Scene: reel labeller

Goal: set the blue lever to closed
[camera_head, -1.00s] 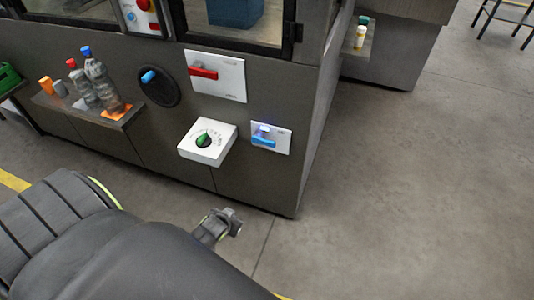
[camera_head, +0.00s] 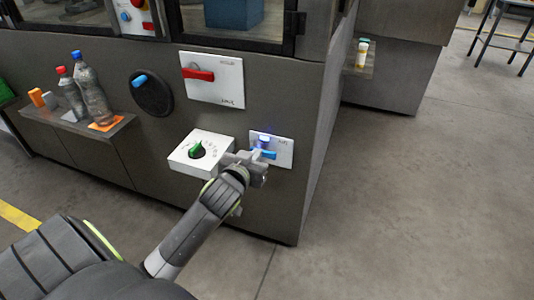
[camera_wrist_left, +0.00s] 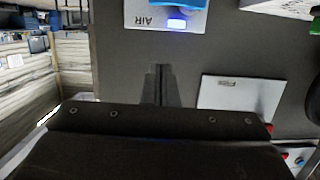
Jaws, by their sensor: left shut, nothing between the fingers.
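The blue lever (camera_head: 265,154) sits on a small white plate (camera_head: 286,150) on the front of the grey cabinet, near its right corner. It points roughly sideways, and a lit indicator glows just above it. My left gripper (camera_head: 262,172) is shut and empty, just below the lever, partly covering the plate's lower left; I cannot tell whether it touches. In the left wrist view the shut fingers (camera_wrist_left: 160,82) are in front of the panel, with the blue lever (camera_wrist_left: 182,3) cut off at the top edge beside the "AIR" label. My right gripper is not in view.
A white box with a green knob (camera_head: 197,148) juts out just left of the gripper. Above are a red lever (camera_head: 199,75) and a black disc with a blue handle (camera_head: 150,94). A shelf with bottles (camera_head: 91,95) stands left.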

